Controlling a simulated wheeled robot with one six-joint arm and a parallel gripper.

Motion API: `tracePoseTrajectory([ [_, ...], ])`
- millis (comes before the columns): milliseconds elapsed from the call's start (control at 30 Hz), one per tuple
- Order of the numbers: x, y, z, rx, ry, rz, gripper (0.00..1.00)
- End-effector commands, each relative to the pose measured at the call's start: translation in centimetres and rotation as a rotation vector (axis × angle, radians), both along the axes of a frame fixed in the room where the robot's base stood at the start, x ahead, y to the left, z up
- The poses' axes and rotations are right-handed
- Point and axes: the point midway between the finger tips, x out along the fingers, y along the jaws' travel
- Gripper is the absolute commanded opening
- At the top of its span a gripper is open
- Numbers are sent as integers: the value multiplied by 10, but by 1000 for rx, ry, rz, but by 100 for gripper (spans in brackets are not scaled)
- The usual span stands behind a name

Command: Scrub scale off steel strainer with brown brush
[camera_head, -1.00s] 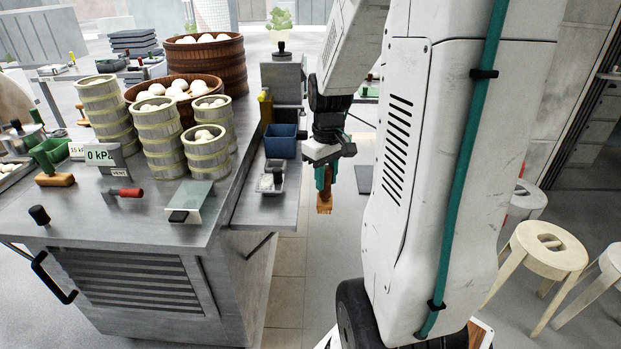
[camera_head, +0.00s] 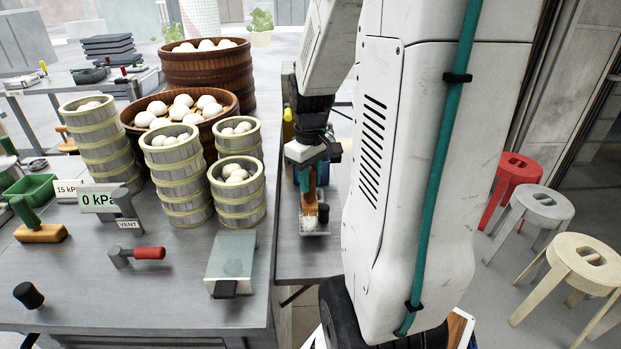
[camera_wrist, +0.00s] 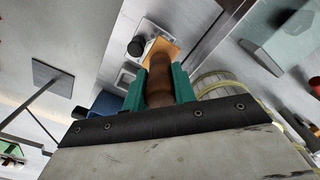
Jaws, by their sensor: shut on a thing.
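My gripper (camera_head: 306,178) is shut on the brown brush (camera_head: 309,201), which hangs upright below it. In the wrist view the brush's round brown handle (camera_wrist: 159,82) sits between the green fingers, with its orange-brown block (camera_wrist: 163,43) beyond. In the head view the brush is in front of or above a small steel tray (camera_head: 316,231) on the side shelf. A whitish, shiny lump (camera_head: 310,222) shows in that tray. I cannot tell whether it is the steel strainer, or whether the brush touches anything.
Bamboo steamers (camera_head: 238,205) with buns crowd the steel counter (camera_head: 150,290) left of my gripper. Stools (camera_head: 540,210) stand right.

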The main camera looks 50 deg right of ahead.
Motion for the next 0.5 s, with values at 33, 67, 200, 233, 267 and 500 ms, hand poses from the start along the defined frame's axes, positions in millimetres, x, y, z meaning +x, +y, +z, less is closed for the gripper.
tracePoseTrajectory([
  [33, 0, 0, 0, 0, 0, 0, 0],
  [67, 0, 0, 0, 0, 0, 0, 0],
  [200, 0, 0, 0, 0, 0, 0, 0],
  [233, 0, 0, 0, 0, -1, 0, 0],
  [267, 0, 0, 0, 0, 0, 0, 0],
  [500, 0, 0, -16, 1, 1, 0, 0],
])
